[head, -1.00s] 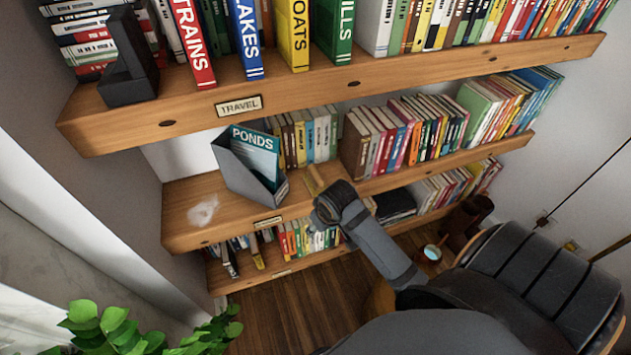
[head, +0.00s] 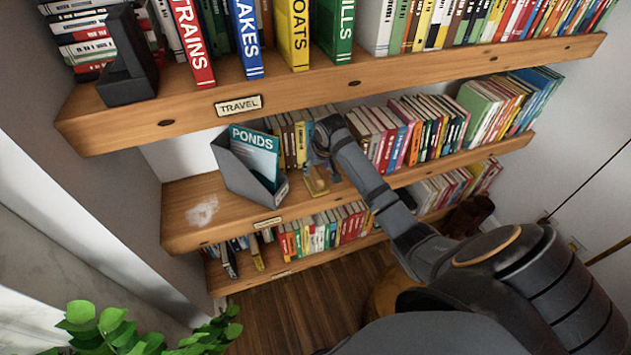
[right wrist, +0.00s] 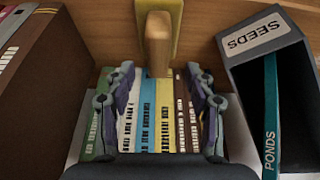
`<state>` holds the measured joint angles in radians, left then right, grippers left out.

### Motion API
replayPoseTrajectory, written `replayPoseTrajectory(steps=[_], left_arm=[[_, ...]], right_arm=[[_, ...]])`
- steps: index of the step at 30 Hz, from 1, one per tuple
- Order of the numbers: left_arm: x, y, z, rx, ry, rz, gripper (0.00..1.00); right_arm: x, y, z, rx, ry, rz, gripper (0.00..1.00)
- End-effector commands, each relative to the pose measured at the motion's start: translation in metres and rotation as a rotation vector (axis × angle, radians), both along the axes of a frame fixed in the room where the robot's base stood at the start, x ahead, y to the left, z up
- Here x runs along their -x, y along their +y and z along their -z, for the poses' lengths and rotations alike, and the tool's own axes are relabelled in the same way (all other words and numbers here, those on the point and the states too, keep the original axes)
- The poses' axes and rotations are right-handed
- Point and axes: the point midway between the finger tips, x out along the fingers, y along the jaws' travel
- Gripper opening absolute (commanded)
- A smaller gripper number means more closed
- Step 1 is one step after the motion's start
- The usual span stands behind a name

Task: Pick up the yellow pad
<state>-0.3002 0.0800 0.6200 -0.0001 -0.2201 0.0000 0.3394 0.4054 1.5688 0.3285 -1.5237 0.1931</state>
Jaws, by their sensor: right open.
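The yellow pad (head: 316,187) lies on the middle shelf, to the right of the grey file box. In the right wrist view the yellow pad (right wrist: 176,22) is at the top centre, with a light wooden block or handle (right wrist: 158,42) on it reaching down the picture. My right gripper (head: 320,160) is over the shelf just behind the pad, partly hiding the books there. In its wrist view the right gripper (right wrist: 158,76) is open. The near end of the wooden piece shows between the fingertips; whether it touches them I cannot tell. My left gripper is out of view.
The grey file box (head: 240,178) holds a teal PONDS book (head: 255,150) and stands left of the pad. Books (head: 390,135) line the shelf behind and to the right. The upper shelf (head: 330,85) overhangs.

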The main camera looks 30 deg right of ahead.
Motion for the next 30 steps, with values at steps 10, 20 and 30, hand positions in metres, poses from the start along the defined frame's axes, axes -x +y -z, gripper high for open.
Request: replayPoseTrajectory(steps=[10,20,30], left_arm=[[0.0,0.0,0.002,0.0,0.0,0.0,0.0],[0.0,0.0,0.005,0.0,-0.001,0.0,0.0],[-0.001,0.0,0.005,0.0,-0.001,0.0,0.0]], right_arm=[[-0.012,-0.005,0.031,0.0,0.002,0.0,0.55],[-0.02,-0.007,0.051,0.002,-0.002,-0.001,0.55],[-0.02,-0.007,0.051,0.002,-0.001,-0.001,0.18]])
